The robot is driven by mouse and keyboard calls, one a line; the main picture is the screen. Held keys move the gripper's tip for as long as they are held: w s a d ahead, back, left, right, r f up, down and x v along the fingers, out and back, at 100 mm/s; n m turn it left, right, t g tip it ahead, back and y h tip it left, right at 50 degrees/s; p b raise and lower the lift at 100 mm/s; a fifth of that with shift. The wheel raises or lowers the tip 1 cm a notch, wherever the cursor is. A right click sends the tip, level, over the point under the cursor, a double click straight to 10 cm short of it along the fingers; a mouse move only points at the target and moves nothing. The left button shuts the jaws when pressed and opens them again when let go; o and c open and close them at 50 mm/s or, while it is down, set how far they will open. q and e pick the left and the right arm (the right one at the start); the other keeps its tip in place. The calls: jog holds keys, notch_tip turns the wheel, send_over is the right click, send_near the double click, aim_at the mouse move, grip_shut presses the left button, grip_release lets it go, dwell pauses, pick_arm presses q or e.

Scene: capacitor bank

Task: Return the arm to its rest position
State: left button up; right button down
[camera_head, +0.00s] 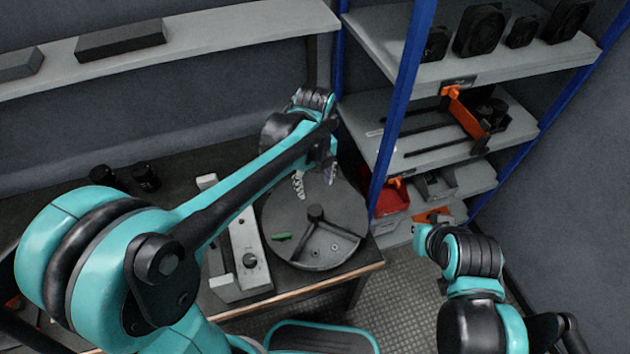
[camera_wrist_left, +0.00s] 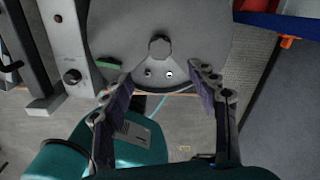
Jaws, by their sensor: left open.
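My left arm (camera_head: 240,185) reaches from the left across the workbench. My left gripper (camera_head: 315,185) is open and empty above a round grey disc (camera_head: 330,250) on the bench. In the left wrist view its two fingers (camera_wrist_left: 162,85) are spread wide with nothing between them, and the disc (camera_wrist_left: 200,30) lies beyond the tips. The disc carries a dark central knob (camera_head: 316,213) and a small green piece (camera_head: 282,237). My right arm (camera_head: 475,260) is folded at the lower right; its gripper does not show.
A grey metal fixture (camera_head: 245,250) stands left of the disc. A blue-posted shelf unit (camera_head: 398,110) rises close to the right, holding black fans (camera_head: 480,30) and a red bin (camera_head: 392,198). A wall shelf (camera_head: 215,35) runs behind. Two small black parts (camera_head: 146,176) stand at the bench's left.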

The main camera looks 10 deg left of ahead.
pick_arm(q)
jog(key=s+a+r+n+t, duration=0.1)
jog(key=s+a+n+t, duration=0.2)
jog(key=n, duration=1.1)
jog(key=s+a+r+n+t, duration=0.2)
jog(key=s+a+n+t, duration=0.2)
jog(key=s+a+n, duration=0.4)
jog(key=n, duration=0.5)
jog(key=shift+s+a+n, duration=0.15)
jog(key=shift+s+n, duration=0.15)
jog(key=shift+n, duration=0.1)
dwell(0.4)
